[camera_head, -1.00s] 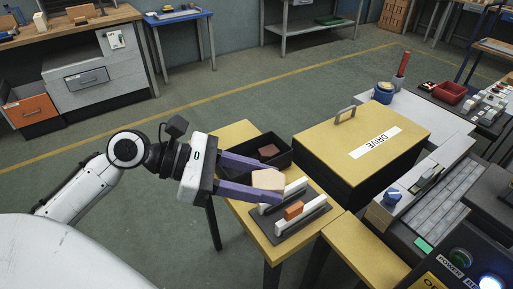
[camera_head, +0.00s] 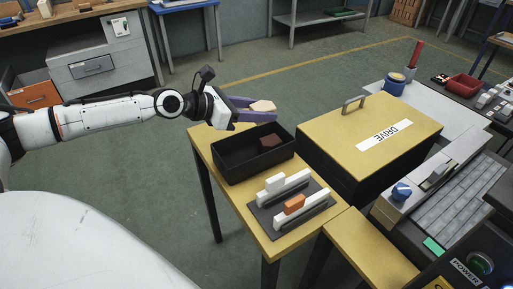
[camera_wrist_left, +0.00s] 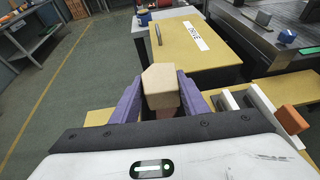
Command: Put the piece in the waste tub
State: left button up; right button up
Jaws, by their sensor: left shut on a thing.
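My left gripper (camera_head: 250,109) is shut on a tan, block-like piece (camera_head: 263,106). The piece also shows between the purple fingers in the left wrist view (camera_wrist_left: 160,88). The waste tub is a black open box (camera_head: 228,173) on the yellow table. A reddish-brown piece (camera_head: 270,142) lies inside it at the right. The held piece is raised near the tub's far side; I cannot tell whether it is directly over the opening. My right gripper does not show.
A dark fixture (camera_head: 263,220) with white rails and an orange block (camera_head: 294,204) stands in front of the tub. A yellow-topped box marked DRIVE (camera_head: 408,110) stands to the right. A control panel (camera_head: 480,265) is at the lower right.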

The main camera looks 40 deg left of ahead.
pick_arm(q)
notch_tip(320, 180, down, 3)
jog(key=shift+r+b, duration=0.1)
jog(key=shift+b, duration=0.25)
notch_tip(320, 180, down, 5)
jog(key=shift+d+r+b, duration=0.1)
jog(key=shift+b, duration=1)
jog(key=shift+f, duration=0.2)
